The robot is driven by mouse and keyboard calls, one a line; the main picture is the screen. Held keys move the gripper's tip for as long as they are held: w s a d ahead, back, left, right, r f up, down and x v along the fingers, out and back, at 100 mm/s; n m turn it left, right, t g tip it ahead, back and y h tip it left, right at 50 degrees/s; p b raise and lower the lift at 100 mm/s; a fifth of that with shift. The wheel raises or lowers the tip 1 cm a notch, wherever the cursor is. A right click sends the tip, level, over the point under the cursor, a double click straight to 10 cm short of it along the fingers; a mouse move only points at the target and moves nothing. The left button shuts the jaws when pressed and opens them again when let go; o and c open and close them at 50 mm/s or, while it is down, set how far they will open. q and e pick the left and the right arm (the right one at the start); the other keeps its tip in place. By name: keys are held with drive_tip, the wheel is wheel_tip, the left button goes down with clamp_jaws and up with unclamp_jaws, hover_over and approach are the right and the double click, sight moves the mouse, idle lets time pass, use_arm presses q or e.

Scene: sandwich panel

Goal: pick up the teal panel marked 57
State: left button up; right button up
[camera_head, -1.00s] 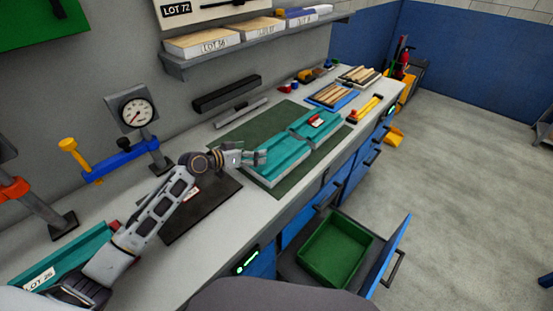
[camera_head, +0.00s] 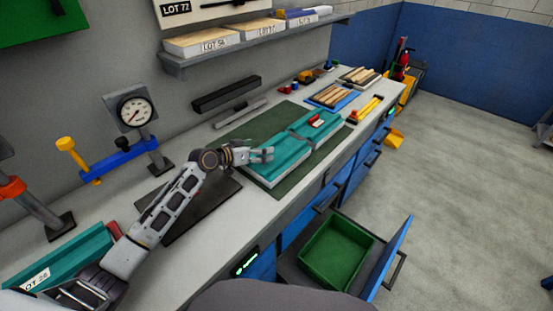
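Two teal panels lie end to end on a dark green mat (camera_head: 229,139) on the bench. The nearer teal panel (camera_head: 287,166) has a pale side edge. The farther teal panel (camera_head: 328,130) carries a small red and white item. No mark 57 is readable on either. My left gripper (camera_head: 266,155) is at the nearer panel's left end, over its top face, with its fingers apart. I cannot tell whether it touches the panel. My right gripper is not in view.
Another teal piece with a LOT label (camera_head: 62,264) lies at bottom left. A dial gauge (camera_head: 135,111) and blue clamp (camera_head: 122,158) stand by the wall. An open drawer with a green bin (camera_head: 336,247) juts out below. Wooden strips (camera_head: 333,94) lie farther back.

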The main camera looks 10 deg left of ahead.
use_arm(q)
drive_tip(key=shift+b+x, duration=0.6)
drive_tip(key=shift+x, duration=1)
